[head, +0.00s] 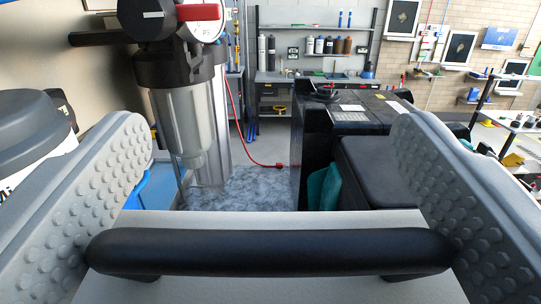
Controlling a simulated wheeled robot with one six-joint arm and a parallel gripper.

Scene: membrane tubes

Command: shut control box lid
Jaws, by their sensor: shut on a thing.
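My gripper (272,252) fills the lower part of the head view, with one grey studded finger on each side. A thick black bar handle (265,252) lies across between the two fingers, and they are shut on its ends. The handle is fixed to a light grey panel (270,219), which looks like the control box lid. Only a part of this panel shows; its edges at the sides are behind the fingers. Whether the lid is open or shut cannot be told from this view.
A clear filter housing (181,120) with a black cap and a gauge (201,22) stands just beyond at the left. A black cabinet (345,125) stands ahead right. A red hose (242,133) hangs between them. Shelves with bottles (310,46) line the back wall.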

